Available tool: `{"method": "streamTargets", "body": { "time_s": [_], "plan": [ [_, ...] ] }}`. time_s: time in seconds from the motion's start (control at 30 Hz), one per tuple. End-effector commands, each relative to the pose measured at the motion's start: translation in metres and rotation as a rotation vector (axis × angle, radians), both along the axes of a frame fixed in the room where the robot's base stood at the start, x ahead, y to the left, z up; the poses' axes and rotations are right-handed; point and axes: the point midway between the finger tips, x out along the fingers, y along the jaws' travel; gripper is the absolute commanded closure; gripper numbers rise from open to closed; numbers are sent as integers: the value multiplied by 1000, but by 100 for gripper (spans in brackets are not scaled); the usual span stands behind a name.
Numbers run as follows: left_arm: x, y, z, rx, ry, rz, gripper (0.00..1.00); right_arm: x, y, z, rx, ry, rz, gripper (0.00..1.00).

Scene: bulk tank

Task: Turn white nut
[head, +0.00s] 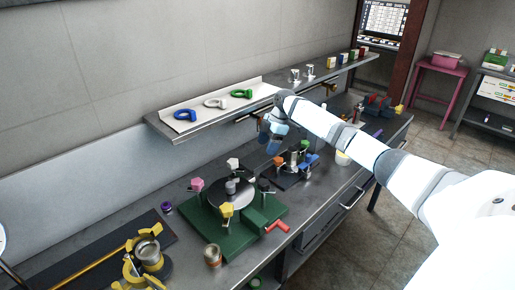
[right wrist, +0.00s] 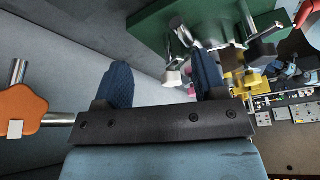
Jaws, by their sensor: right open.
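A white nut (head: 233,163) sits at the back of the green fixture (head: 262,232) on the bench, behind its round dark plate. My right gripper (head: 274,143) hangs above the bench, to the right of the white nut and apart from it. In the right wrist view, its two blue fingers are spread with nothing held between them (right wrist: 163,82). A small white piece, probably the white nut (right wrist: 172,79), shows beyond the gap between the fingers, below the green base (right wrist: 150,30). My left gripper is not in view.
Pink (head: 197,184) and black knobs also stand on the green fixture. A smaller fixture with orange (head: 279,161), black, green and blue knobs stands below my right gripper. An orange star knob (right wrist: 20,108) is left of the fingers. A shelf (head: 190,125) with coloured eye rings runs behind.

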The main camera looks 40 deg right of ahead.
Motion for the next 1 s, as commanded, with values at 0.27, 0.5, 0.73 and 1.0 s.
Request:
{"method": "streamTargets", "body": {
  "time_s": [0.27,0.5,0.73,1.0],
  "plan": [
    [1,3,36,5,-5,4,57,-1,47,22,-135,134,-463,35],
    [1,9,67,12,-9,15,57,-4,95,49,-207,134,-1037,35],
    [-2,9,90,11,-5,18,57,-8,135,81,-131,41,-1553,35],
    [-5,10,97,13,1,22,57,-10,154,97,-16,-22,-1834,35]
  ]
}}
